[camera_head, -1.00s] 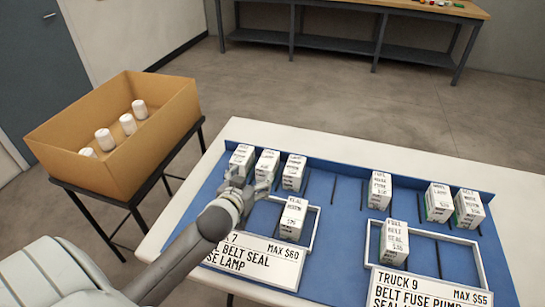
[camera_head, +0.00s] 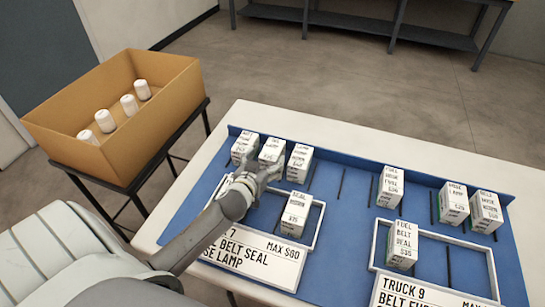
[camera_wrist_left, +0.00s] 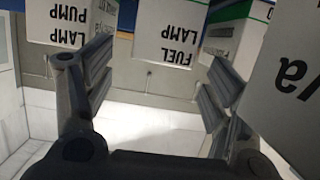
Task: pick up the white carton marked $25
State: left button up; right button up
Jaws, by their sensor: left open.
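Three white cartons stand at the back left of the blue mat (camera_head: 325,185): a left one (camera_head: 244,148), a middle one (camera_head: 271,150) and a right one (camera_head: 299,161). Their prices are too small to read surely, so I cannot tell which is marked $25. My left gripper (camera_head: 262,174) is open just in front of the middle carton and partly hides its lower part. In the left wrist view the open fingers (camera_wrist_left: 155,75) point towards a carton marked FUEL LAMP (camera_wrist_left: 168,38), with a LAMP PUMP carton (camera_wrist_left: 68,22) to the left. My right gripper is out of view.
A carton (camera_head: 296,214) stands in the near-left white frame, another (camera_head: 402,246) in the Truck 9 frame. More cartons (camera_head: 390,187) (camera_head: 453,203) (camera_head: 486,212) stand at the back right. A cardboard box (camera_head: 120,150) with several white cylinders stands on a stand to the left.

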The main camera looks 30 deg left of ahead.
aim_at(269, 155)
pick_arm(q)
jog(key=shift+w+a+f, duration=0.1)
jog(key=shift+w+a, duration=0.1)
jog(key=shift+w, duration=0.45)
jog(key=x, duration=0.3)
jog(key=shift+w+a+f, duration=0.15)
jog(key=shift+w, duration=0.1)
jog(key=shift+w+f, duration=0.15)
jog(key=shift+w, duration=0.3)
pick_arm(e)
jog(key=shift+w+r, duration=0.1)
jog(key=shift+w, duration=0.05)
pick_arm(q)
jog(key=shift+c, duration=0.4)
jog(key=c, duration=1.2)
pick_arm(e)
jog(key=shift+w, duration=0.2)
